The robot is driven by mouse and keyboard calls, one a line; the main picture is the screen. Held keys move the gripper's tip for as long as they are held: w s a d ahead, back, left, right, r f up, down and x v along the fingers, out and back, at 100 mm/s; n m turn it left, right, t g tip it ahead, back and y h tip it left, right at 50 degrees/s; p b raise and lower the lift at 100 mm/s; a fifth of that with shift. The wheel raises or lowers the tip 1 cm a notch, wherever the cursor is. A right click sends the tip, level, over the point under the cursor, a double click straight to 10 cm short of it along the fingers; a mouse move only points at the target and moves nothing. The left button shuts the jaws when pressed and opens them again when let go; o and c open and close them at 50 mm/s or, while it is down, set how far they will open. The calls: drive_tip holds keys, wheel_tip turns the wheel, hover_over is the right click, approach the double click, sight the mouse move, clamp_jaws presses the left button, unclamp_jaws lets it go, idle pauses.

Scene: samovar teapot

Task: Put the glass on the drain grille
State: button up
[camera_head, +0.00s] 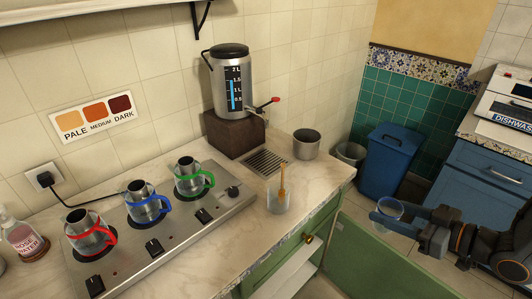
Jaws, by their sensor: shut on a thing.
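The drain grille (265,161) is a slotted metal panel set in the counter, below the samovar's tap. My gripper (386,221) is at the right, shut on a clear glass (390,207). It holds the glass off to the right of the counter's end, apart from the grille. The glass looks about upright, and its lower part is partly hidden by the dark fingers.
Another clear glass (279,203) with a wooden stick stands in front of the grille. A metal pot (306,144) stands right of the grille. Several small pots with coloured handles, including a green one (193,177), sit on the steel stove. A blue bin (392,160) stands beyond the counter.

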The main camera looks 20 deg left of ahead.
drive_tip(key=a+r+n+g, duration=0.1)
drive_tip(key=a+r, duration=0.3)
drive_tip(key=a, duration=0.7)
drive_tip(key=a+r+n+g+y, duration=0.1)
drive_tip(key=a+r, duration=0.3)
drive_tip(key=a, duration=0.7)
drive_tip(key=shift+w+a+n+g+y, duration=0.3)
drive_tip(key=shift+w+n+g, duration=0.15)
drive_tip(key=shift+g, duration=0.25)
drive_tip(key=shift+w, duration=0.1)
